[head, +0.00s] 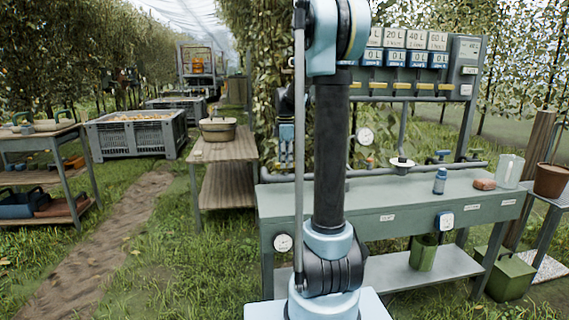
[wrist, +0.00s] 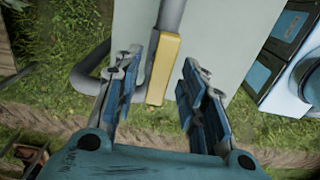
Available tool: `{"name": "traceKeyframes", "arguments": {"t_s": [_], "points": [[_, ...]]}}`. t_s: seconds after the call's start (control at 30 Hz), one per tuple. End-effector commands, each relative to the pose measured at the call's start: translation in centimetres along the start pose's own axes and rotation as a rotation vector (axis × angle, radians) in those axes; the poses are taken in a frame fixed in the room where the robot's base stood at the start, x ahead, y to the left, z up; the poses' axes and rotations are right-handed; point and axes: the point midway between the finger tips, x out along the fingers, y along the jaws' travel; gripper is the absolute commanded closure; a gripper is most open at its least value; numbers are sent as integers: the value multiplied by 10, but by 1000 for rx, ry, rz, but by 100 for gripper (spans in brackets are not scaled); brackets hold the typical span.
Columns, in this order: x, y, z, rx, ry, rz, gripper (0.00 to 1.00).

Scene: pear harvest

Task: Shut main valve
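A yellow lever handle (wrist: 163,68) on a grey pipe (wrist: 172,14) shows in the wrist view; I cannot tell for sure whether it is the main valve. My gripper (wrist: 160,82) is open, with its blue-padded fingers on either side of the handle. In the head view my gripper (head: 286,143) is low at the left end of the bench, partly hidden by my arm. The handle between the fingers cannot be made out there.
The green bench (head: 400,190) carries a pipe, a blue bottle (head: 440,180), a sponge (head: 485,184) and a clear jug (head: 508,170). A panel (head: 400,60) with several yellow levers stands behind. A wooden table (head: 215,148) with a basket stands left.

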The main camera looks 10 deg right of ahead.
Motion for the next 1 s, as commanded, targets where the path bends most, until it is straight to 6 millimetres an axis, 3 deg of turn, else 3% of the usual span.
{"name": "traceKeyframes", "arguments": {"t_s": [0.37, 0.4, 0.57, 1.0], "points": [[6, 0, 0, 0, 0, 0, 62], [6, 0, 0, 0, 0, 0, 64], [6, 0, 0, 0, 0, 0, 100], [6, 1, 0, 45, 0, 2, 100]]}}
